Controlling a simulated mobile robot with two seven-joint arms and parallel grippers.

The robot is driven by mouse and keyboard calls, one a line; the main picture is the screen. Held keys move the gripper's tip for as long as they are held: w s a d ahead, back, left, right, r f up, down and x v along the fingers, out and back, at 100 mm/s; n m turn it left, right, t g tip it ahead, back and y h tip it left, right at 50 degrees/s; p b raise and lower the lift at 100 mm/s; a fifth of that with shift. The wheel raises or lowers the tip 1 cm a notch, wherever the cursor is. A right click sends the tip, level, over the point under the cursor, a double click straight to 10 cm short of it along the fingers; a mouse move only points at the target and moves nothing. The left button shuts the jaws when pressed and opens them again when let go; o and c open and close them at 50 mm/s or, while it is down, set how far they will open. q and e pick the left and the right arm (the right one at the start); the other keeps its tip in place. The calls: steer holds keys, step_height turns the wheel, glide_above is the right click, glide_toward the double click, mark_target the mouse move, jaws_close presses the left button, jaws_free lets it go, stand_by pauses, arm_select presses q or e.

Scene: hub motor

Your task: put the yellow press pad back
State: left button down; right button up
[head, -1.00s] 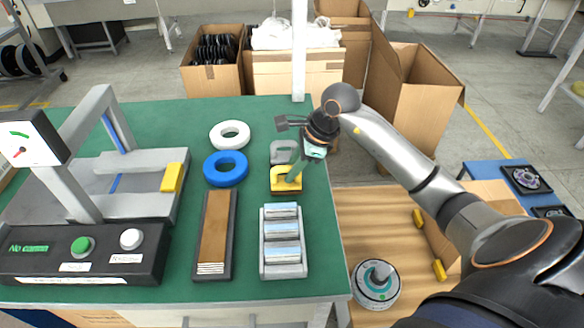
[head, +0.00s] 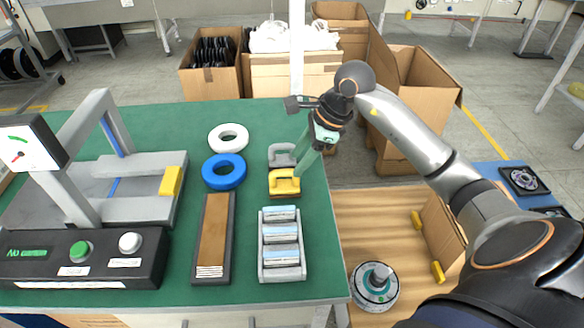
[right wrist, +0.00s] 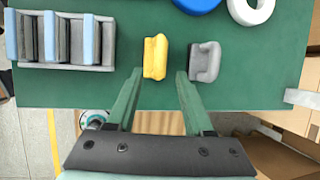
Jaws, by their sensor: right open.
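The yellow press pad (head: 284,183) sits near the right edge of the green table, just in front of a similar grey pad (head: 281,155). In the right wrist view the yellow pad (right wrist: 155,57) and the grey pad (right wrist: 204,62) stand side by side with a small gap. My right gripper (head: 302,166) is open and empty, its fingers above and to the right of the yellow pad. In the right wrist view its fingertips (right wrist: 158,73) are apart, with the yellow pad beyond them. My left gripper is not in view.
A white ring (head: 229,138) and a blue ring (head: 224,171) lie left of the pads. A grey rack with blue-white pieces (head: 282,272) and a brown-topped block (head: 213,237) stand in front. A press with a yellow block (head: 172,181) is at left. Cardboard boxes (head: 295,72) stand behind.

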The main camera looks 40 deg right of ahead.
steer(key=v, duration=0.6)
steer(key=shift+r, duration=0.25)
